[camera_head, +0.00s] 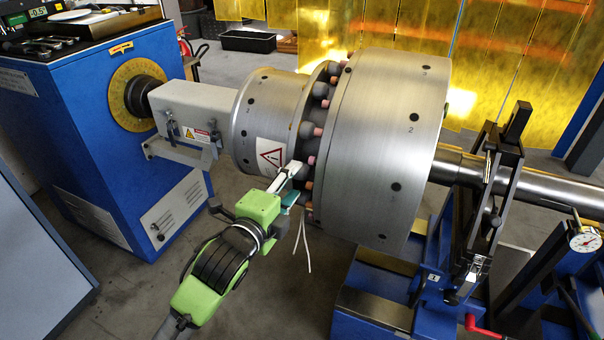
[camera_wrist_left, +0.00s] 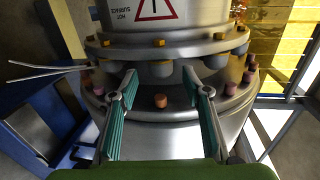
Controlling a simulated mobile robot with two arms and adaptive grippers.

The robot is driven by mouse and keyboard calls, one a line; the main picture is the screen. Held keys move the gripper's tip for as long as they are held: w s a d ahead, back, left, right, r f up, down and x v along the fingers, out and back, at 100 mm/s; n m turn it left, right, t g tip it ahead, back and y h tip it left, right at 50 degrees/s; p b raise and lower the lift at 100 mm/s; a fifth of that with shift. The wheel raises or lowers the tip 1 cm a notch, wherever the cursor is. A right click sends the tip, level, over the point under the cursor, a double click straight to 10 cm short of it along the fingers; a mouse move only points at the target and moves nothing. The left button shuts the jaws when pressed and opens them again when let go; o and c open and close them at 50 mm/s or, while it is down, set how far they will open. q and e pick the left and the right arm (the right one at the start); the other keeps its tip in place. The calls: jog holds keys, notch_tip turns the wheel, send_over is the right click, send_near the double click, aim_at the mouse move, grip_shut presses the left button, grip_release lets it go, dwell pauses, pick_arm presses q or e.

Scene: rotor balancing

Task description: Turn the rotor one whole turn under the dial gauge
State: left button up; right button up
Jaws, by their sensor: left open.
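The rotor (camera_head: 385,150) is a large grey metal drum with numbered black holes, a smaller drum on its left and a shaft on its right. A ring of dark pegs with pinkish tips runs between the drums. The dial gauge (camera_head: 584,242) has a white round face and sits by the shaft at the far right. My left gripper (camera_head: 293,184) is at the near lower side of the peg ring. In the left wrist view its open fingers (camera_wrist_left: 163,100) stand on either side of one orange-brown peg tip (camera_wrist_left: 161,101). Whether they touch anything is unclear. My right gripper is not in view.
A blue drive cabinet (camera_head: 100,130) with a yellow graduated disc (camera_head: 137,93) stands at left. A black and blue bearing stand (camera_head: 490,190) carries the shaft. Two thin pale strips (camera_head: 302,240) hang beside my left gripper. Yellow curtains (camera_head: 400,25) hang behind.

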aim_at(298, 176)
pick_arm(q)
jog(key=x, duration=0.4)
jog(key=shift+w+d+b, duration=0.1)
jog(key=shift+w+b, duration=0.05)
jog(key=shift+b, duration=0.25)
jog(key=shift+w+d+f, duration=0.1)
jog(key=shift+w+d, duration=0.1)
jog(key=shift+w, duration=0.45)
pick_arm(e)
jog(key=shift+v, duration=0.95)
pick_arm(q)
grip_shut()
